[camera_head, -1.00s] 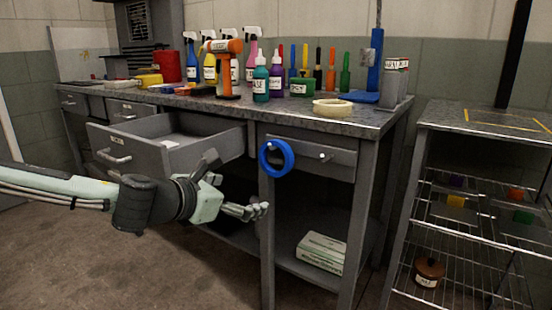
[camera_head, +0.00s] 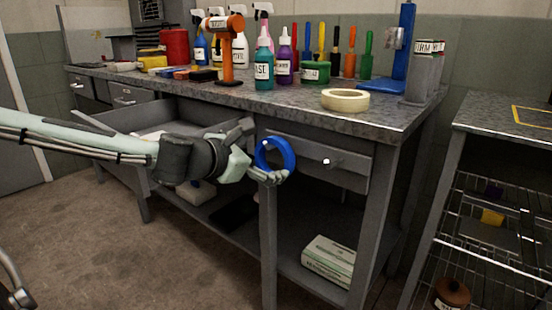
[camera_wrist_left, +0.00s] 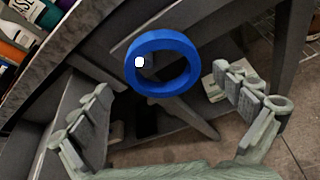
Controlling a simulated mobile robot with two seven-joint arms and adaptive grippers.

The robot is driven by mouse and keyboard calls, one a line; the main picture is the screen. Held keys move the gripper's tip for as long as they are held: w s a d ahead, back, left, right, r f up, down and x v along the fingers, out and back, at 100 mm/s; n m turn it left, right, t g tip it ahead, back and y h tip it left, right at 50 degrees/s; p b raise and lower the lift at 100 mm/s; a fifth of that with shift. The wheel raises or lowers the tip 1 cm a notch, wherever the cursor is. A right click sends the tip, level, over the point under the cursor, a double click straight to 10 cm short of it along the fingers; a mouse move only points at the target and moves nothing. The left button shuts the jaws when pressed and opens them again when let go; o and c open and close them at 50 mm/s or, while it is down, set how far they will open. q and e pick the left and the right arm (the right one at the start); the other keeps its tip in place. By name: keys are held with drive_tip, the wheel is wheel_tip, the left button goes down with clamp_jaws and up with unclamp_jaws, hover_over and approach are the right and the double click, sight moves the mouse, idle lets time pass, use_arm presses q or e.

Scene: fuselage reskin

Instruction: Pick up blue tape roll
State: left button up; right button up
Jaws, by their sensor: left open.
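The blue tape roll (camera_head: 276,140) hangs at the front of the workbench, by a closed drawer, with its hole facing outward. In the left wrist view the blue tape roll (camera_wrist_left: 165,87) is ahead, with a white knob showing at its left side. My left gripper (camera_head: 258,152) is open at the roll's left, one finger up by its upper left and the other near its lower edge. In the left wrist view the fingers of my left gripper (camera_wrist_left: 162,80) stand apart on either side of the roll. I cannot tell whether they touch it. My right gripper is not in view.
The workbench top (camera_head: 310,108) holds a cream tape roll (camera_head: 345,99), bottles and an orange hammer (camera_head: 226,50). An open drawer (camera_head: 110,121) lies behind my left arm. A white box (camera_head: 328,258) is on the lower shelf. A wire rack (camera_head: 485,230) stands at right.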

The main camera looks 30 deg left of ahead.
use_arm(q)
drive_tip(key=x, duration=0.3)
drive_tip(key=shift+w, duration=0.35)
drive_tip(key=shift+w+d+f, duration=0.1)
drive_tip(key=shift+w+f, duration=0.4)
drive_tip(key=shift+w, duration=0.2)
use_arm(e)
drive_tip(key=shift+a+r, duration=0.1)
use_arm(q)
drive_tip(key=shift+c, duration=0.6)
drive_tip(key=c, duration=1)
drive_tip(key=shift+r, duration=0.1)
